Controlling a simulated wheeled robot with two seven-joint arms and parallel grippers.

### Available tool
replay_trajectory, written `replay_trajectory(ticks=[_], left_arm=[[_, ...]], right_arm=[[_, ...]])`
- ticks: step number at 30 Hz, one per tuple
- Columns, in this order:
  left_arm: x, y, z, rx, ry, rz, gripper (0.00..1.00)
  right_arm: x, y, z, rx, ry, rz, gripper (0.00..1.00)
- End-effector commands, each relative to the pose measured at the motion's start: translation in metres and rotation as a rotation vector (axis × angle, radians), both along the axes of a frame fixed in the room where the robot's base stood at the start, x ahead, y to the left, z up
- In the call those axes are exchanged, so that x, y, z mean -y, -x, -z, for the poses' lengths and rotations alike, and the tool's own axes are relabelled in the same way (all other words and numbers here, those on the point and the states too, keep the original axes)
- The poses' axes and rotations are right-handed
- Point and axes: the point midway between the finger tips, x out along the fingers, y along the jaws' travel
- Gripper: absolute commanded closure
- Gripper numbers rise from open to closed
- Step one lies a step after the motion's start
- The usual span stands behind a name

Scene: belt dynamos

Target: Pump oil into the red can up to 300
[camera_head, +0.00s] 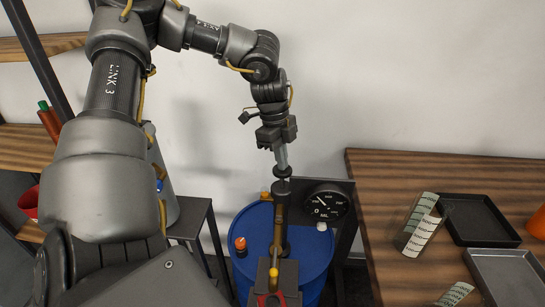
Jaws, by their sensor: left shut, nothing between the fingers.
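A blue drum (246,262) stands at the bottom middle, with an upright hand pump (280,222) on top. A round dark gauge (326,202) sits beside the pump; its needle points to the upper left and its numbers are too small to read surely. My left gripper (282,162) is shut and points down right above the pump's dark top knob (283,173), seeming to touch it. A red part (262,300) shows at the bottom edge below the pump's yellow-tipped spout; I cannot tell whether it is the red can. My right gripper is not in view.
A shelf at the left holds a red vessel (30,204). A dark stool (190,218) stands left of the drum.

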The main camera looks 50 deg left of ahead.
Motion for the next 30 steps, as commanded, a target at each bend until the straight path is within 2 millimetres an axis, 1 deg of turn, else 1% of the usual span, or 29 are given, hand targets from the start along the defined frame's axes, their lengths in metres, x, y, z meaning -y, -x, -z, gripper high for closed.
replay_trajectory(ticks=[1,15,18,30], left_arm=[[0.0,0.0,-0.008,0.001,-0.001,0.0,1.0],[0.0,-0.001,-0.052,0.003,0.0,-0.002,1.0],[0.0,0.0,-0.055,0.002,0.0,-0.001,1.0],[0.0,0.0,-0.054,0.002,0.0,-0.001,1.0]], right_arm=[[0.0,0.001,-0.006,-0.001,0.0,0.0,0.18],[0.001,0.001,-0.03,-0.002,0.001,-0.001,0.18],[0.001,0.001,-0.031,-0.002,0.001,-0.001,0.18],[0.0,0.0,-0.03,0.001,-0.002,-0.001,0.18]])
